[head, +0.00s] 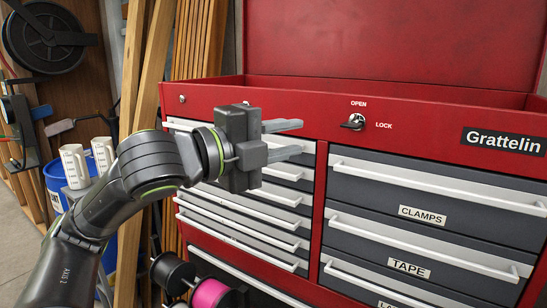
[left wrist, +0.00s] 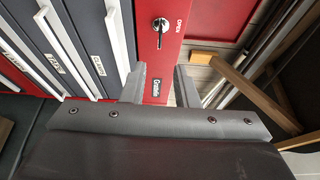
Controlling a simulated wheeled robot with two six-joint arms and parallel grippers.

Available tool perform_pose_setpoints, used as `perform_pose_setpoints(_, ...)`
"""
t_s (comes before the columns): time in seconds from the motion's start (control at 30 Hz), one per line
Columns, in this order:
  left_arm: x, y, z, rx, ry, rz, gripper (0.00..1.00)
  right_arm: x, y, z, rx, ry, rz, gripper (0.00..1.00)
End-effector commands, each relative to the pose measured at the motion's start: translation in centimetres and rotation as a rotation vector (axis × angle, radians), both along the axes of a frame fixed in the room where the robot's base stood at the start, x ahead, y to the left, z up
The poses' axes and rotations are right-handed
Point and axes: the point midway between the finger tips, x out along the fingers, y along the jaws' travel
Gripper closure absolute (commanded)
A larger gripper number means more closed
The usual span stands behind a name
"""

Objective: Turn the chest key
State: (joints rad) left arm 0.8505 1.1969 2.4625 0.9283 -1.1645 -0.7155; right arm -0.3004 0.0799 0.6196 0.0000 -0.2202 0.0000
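The chest key (head: 354,121) sits in a round lock on the red front rail of the tool chest (head: 420,133). OPEN is printed above the lock and LOCK to its right. The key also shows in the left wrist view (left wrist: 159,30), beyond the fingertips, its flat handle pointing down the picture. My left gripper (head: 300,138) is open and empty, its two grey fingers pointing toward the chest, left of the key in the head view. In the left wrist view the fingers (left wrist: 160,84) stand apart with a clear gap. The fingers do not touch the key. My right gripper is out of view.
Drawers with long white handles fill the chest front, including the CLAMPS drawer (head: 424,214) and TAPE drawer (head: 409,267). The red lid (head: 390,45) stands raised. Wooden boards (head: 195,40), a blue bucket (head: 56,180) and spools (head: 210,294) stand at the left.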

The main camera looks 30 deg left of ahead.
Motion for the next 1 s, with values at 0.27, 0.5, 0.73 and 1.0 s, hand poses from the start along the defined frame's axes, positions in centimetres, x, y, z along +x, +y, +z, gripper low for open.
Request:
perform_pose_setpoints(0.27,-1.4,0.7,0.0,0.005,-0.001,0.002,0.73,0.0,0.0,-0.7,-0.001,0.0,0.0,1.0)
perform_pose_setpoints(0.5,-2.0,0.8,0.0,0.002,0.002,-0.002,0.73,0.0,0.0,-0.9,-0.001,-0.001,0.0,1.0)
perform_pose_setpoints(0.73,-2.1,0.8,0.0,0.002,0.004,-0.002,0.73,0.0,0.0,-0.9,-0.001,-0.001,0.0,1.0)
perform_pose_setpoints(1.0,-2.1,0.8,0.0,0.002,0.004,-0.003,0.73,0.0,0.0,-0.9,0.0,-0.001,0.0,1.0)
